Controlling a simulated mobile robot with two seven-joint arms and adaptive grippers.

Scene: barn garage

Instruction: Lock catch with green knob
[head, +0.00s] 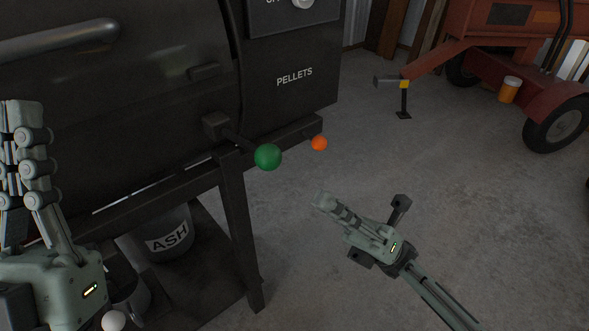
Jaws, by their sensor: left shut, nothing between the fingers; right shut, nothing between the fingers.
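The green knob (268,157) is a round ball on the end of a dark catch lever (237,137). The lever runs from a block (215,124) on the lower right of the black smoker (130,110) and slants down to the right. My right gripper (324,202) is shut and empty, below and right of the green knob, apart from it. My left gripper (22,108) is shut and empty at the far left, pointing up in front of the smoker. Whether the catch is locked cannot be told.
An orange knob (319,143) sits just right of the green one, by the frame rail. An ash bucket (168,238) and a white knob (113,321) are below. The concrete floor (480,210) at right is clear.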

